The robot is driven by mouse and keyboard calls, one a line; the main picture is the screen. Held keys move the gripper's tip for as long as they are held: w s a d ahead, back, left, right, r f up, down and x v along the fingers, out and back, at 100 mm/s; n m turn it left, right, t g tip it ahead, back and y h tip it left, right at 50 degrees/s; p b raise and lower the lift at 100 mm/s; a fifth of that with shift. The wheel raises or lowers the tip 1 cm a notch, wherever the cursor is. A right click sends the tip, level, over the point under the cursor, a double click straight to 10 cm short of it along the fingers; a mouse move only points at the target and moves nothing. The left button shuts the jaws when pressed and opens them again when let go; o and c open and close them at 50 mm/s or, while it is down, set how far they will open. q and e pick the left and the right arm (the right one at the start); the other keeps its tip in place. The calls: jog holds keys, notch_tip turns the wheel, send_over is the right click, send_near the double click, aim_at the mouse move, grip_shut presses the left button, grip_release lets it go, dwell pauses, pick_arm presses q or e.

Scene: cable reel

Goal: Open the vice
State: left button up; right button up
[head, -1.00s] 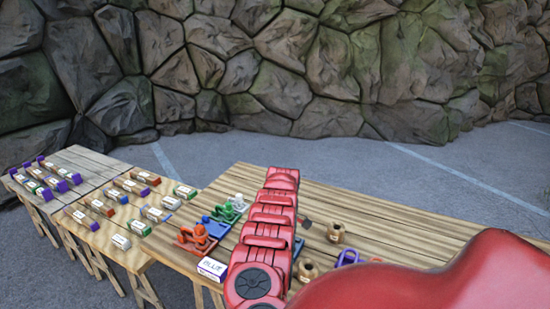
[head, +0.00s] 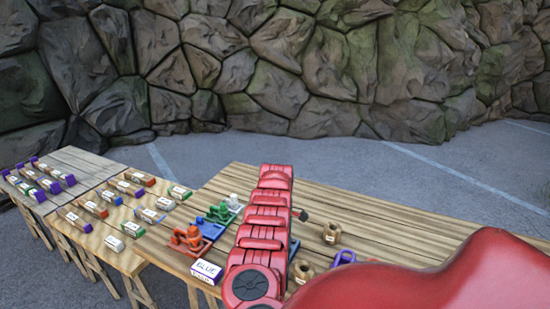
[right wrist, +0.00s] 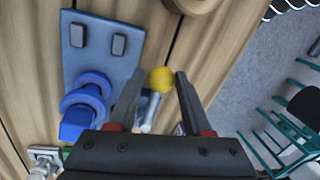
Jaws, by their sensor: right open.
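In the right wrist view my right gripper (right wrist: 157,85) is open. Its two dark fingers stand either side of a yellow ball knob (right wrist: 160,79) on a short metal rod (right wrist: 151,110), with gaps at the sides. Beside it is a blue plate (right wrist: 105,38) with two dark pads, and a blue ringed part (right wrist: 85,103) at its near end. These look like parts of the vice, but my gripper hides how the rod joins them. In the head view my red arm hides most of this spot; only an edge of blue shows. My left gripper is not in view.
An orange fixture (head: 187,238), a green one (head: 218,213), brown spools (head: 332,232) and a purple ring (head: 345,257) are nearby. Side tables (head: 125,258) hold several small labelled parts. The table's right side is clear.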

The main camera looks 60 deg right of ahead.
jog(key=shift+o, duration=1.4)
jog(key=shift+d+r, duration=0.1)
jog(key=shift+r, duration=0.2)
notch_tip(320, 180, up, 16)
jog(key=w+d, duration=0.1)
jog(key=d, duration=0.2)
jog(key=shift+r+p, duration=0.2)
jog(key=shift+p, duration=0.2)
